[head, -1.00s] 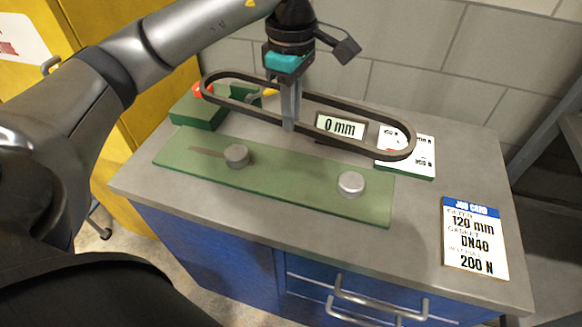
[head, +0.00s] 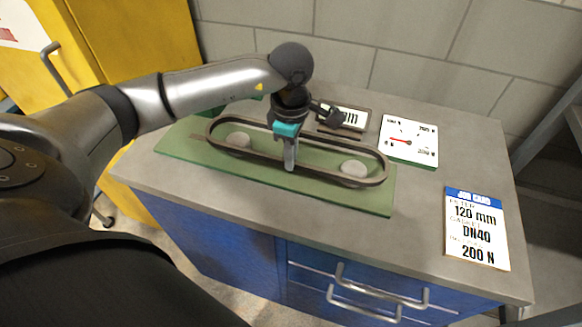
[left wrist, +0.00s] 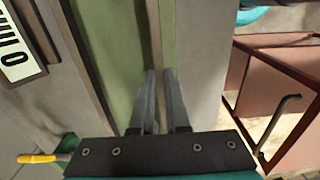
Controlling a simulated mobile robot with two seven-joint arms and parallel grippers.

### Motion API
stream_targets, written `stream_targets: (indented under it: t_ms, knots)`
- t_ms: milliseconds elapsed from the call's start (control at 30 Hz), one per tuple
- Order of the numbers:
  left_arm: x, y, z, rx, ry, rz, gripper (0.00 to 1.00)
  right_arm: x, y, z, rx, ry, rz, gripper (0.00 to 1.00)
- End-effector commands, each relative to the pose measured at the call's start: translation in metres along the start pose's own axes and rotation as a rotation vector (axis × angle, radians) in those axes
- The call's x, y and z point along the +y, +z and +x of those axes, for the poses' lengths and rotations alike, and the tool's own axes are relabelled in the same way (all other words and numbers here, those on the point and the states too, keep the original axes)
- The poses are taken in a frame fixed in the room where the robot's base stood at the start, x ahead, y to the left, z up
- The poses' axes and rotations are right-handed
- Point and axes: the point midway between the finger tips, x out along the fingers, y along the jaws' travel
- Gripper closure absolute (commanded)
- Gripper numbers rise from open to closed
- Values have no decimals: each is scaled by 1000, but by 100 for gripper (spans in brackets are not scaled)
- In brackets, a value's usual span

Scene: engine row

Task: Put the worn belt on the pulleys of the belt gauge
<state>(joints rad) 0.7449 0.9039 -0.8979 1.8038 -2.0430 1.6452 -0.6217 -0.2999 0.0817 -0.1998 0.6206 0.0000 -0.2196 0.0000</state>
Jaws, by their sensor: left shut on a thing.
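The worn belt (head: 296,180), a dark long loop, lies low over the green plate of the belt gauge (head: 185,155). In the head view its outline runs around both grey pulleys, the left one (head: 238,139) and the right one (head: 354,168). I cannot tell whether it touches them or hangs just above. My left gripper (head: 289,166) points down between the pulleys, shut on the belt's near strand. In the left wrist view the fingers (left wrist: 160,95) are close together over the green plate. My right gripper is not in view.
A display (head: 345,117) behind the plate is partly covered by my gripper. A dial card (head: 408,150) with a red needle stands to its right. A job card (head: 476,262) lies at the right front. Yellow cabinets (head: 125,50) stand left. A red open-topped frame (left wrist: 235,85) shows in the left wrist view.

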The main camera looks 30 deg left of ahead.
Motion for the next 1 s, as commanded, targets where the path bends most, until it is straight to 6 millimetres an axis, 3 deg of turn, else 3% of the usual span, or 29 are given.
stream_targets:
  t_ms: [300,667,700,933,1000]
  knots:
    - [-1,0,40,-1,-1,0,100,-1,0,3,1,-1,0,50]
    - [0,0,45,-1,1,1,100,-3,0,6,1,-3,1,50]
    - [0,0,46,0,0,1,86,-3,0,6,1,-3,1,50]
    - [0,0,44,0,0,1,60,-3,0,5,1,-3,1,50]
    - [0,0,44,0,0,1,57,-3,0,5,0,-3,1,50]
